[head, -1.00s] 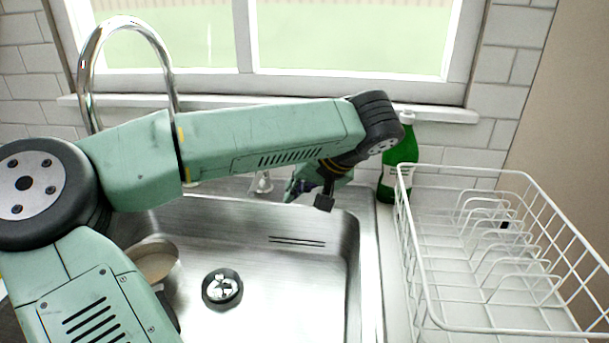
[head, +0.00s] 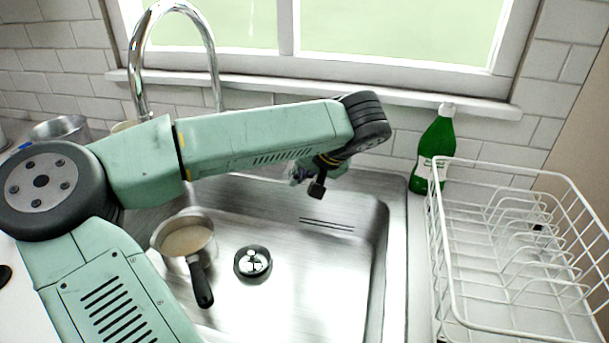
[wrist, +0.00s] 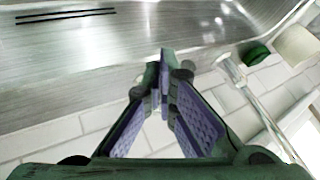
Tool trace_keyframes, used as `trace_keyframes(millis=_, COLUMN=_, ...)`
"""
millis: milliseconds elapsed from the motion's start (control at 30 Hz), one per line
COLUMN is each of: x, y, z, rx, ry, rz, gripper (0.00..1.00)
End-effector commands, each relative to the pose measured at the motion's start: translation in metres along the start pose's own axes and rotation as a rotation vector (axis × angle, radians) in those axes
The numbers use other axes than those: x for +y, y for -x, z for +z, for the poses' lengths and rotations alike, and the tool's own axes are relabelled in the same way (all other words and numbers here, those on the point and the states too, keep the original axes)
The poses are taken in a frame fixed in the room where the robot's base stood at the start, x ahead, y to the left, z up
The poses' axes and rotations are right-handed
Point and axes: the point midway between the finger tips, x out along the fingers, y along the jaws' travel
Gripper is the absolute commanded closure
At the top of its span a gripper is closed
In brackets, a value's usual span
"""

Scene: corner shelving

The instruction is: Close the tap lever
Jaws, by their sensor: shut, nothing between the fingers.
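The chrome tap (head: 143,65) stands behind the sink at the left, its tall spout arching in front of the window. My forearm hides its lower part, and I cannot make out the lever in the head view. In the wrist view a chrome pipe (wrist: 268,122) with a chrome fitting at its upper end (wrist: 233,72) lies to the right of my fingers; whether that fitting is the lever is unclear. My gripper (head: 301,173) is over the sink's back edge, partly hidden by my wrist. In the wrist view its fingers (wrist: 164,62) are shut and empty, apart from the chrome.
The steel sink (head: 320,270) holds a pan (head: 187,240) with a dark handle, left of the drain (head: 253,263). A green bottle (head: 434,150) and a white wire dish rack (head: 436,250) stand at the right. The tiled wall and window sill (head: 440,94) are close behind.

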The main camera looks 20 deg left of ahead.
Motion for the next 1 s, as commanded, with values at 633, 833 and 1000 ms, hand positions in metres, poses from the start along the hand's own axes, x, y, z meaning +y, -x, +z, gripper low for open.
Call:
trace_keyframes(millis=633, x=0.0, y=-0.002, z=0.002, rx=0.026, ry=-0.041, rz=0.022, gripper=1.0)
trace_keyframes(millis=833, x=0.031, y=0.013, z=0.005, rx=0.03, ry=-0.044, rz=0.022, gripper=1.0)
trace_keyframes(millis=1000, x=0.028, y=0.056, z=0.005, rx=0.029, ry=-0.041, rz=0.021, gripper=1.0)
